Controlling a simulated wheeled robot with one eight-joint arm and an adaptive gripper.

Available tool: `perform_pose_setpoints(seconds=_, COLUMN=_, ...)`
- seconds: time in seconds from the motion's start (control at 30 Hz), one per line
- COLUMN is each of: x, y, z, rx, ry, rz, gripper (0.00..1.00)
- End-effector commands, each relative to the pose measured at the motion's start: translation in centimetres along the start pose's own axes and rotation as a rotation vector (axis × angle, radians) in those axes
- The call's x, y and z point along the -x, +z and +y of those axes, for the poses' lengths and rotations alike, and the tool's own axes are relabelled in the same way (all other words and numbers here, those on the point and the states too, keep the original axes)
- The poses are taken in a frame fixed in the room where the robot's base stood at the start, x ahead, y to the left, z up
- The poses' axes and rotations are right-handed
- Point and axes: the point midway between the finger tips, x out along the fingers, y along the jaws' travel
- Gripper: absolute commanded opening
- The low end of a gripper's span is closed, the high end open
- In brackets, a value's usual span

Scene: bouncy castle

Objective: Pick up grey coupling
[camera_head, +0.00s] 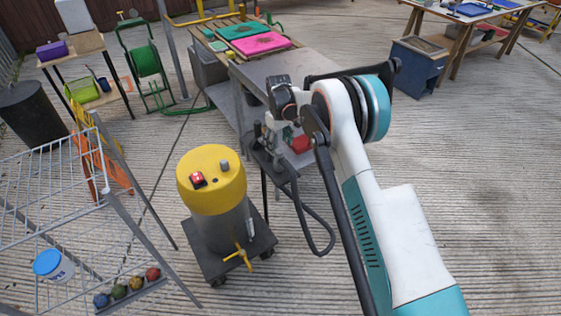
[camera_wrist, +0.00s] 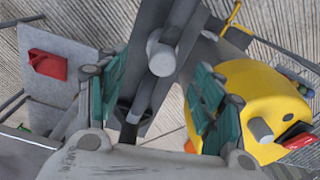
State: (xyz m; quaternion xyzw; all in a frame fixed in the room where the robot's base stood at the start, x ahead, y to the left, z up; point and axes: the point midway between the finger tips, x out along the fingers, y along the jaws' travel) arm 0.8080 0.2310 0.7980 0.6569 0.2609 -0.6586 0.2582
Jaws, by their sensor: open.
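A short grey cylinder (camera_head: 224,166) stands upright on the yellow lid (camera_head: 205,172) of a drum, beside a red block; it looks like the grey coupling. In the wrist view the cylinder (camera_wrist: 261,130) shows at lower right, outside my right-hand finger. My gripper (camera_head: 272,136) hangs beyond and to the right of the drum. In the wrist view my gripper (camera_wrist: 160,78) is open, its green pads wide apart. A grey round-ended piece (camera_wrist: 163,55) shows between the fingers on a grey beam; I cannot tell what it is, or whether it is touched.
A grey table (camera_head: 275,68) with a red object (camera_head: 301,144) on a lower level stands behind my gripper. A dark hose (camera_head: 318,235) loops below it. A wire rack (camera_head: 45,180) stands at left. The floor at right is clear.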

Motion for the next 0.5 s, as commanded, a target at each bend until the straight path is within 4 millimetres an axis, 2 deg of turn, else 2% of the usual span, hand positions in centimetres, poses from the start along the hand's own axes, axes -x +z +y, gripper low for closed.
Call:
perform_pose_setpoints(seconds=0.03, x=-1.4, y=0.0, z=0.0, rx=0.000, ry=0.000, rz=0.000, gripper=0.61)
perform_pose_setpoints(seconds=0.2, x=-4.1, y=0.0, z=0.0, rx=0.000, ry=0.000, rz=0.000, gripper=0.61)
perform_pose_setpoints(seconds=0.37, x=-5.0, y=0.1, z=0.0, rx=0.000, ry=0.000, rz=0.000, gripper=0.61)
perform_pose_setpoints(seconds=0.5, x=-6.5, y=0.2, z=-0.1, rx=0.000, ry=0.000, rz=0.000, gripper=0.61)
